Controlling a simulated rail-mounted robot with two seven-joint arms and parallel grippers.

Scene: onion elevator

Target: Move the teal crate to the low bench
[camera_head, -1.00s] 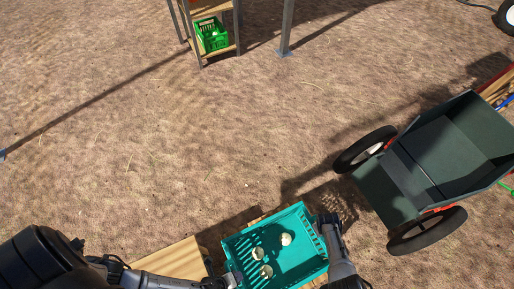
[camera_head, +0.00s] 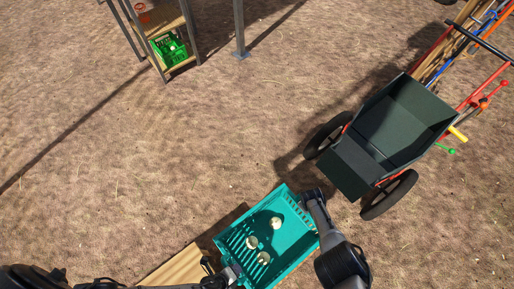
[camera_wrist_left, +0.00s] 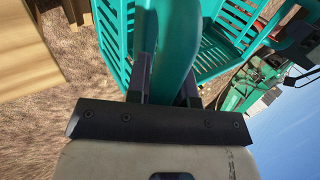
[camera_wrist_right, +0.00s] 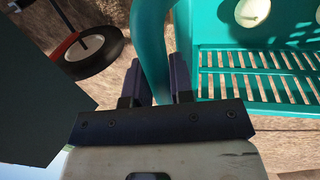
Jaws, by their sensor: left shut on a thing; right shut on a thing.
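The teal crate (camera_head: 285,236) is at the bottom middle of the head view, with a few pale onions (camera_head: 263,257) inside. My left gripper (camera_head: 232,274) is shut on the crate's left side; in the left wrist view its fingers (camera_wrist_left: 168,80) clasp a teal bar of the crate. My right gripper (camera_head: 313,196) is shut on the crate's right side; in the right wrist view its fingers (camera_wrist_right: 157,82) clasp a teal bar. A wooden surface (camera_head: 178,270) lies at the crate's left; I cannot tell if this is the low bench.
A dark green cart (camera_head: 385,135) with black wheels stands close to the right of the crate. A wooden shelf stand (camera_head: 160,22) with a green crate (camera_head: 170,48) stands at the back left. A metal post (camera_head: 240,30) is beside it. The ground between is clear.

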